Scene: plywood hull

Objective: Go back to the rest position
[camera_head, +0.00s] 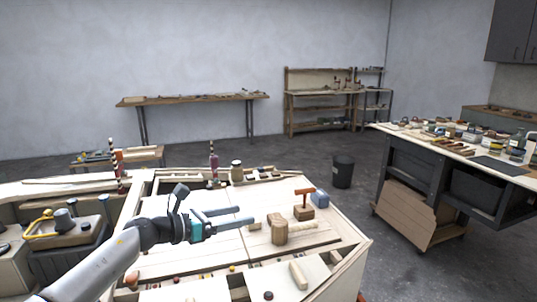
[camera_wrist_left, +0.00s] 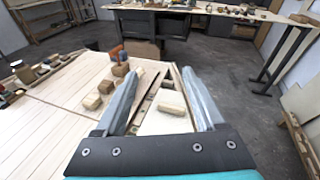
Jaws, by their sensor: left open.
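My left gripper (camera_head: 232,217) reaches in from the left over the plywood hull (camera_head: 215,255). Its two fingers are apart with nothing between them, above the deck. In the left wrist view the same fingers (camera_wrist_left: 163,100) are spread wide, with the hull's deck and a pale wood block (camera_wrist_left: 171,101) seen beyond the gap. My right gripper does not show.
On the deck stand a wooden block with an orange-red top (camera_head: 304,207), a blue block (camera_head: 320,199) and a pale block (camera_head: 298,275). A cluttered workbench (camera_head: 460,150) stands at right. A black bin (camera_head: 342,171) stands on the open grey floor behind the hull.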

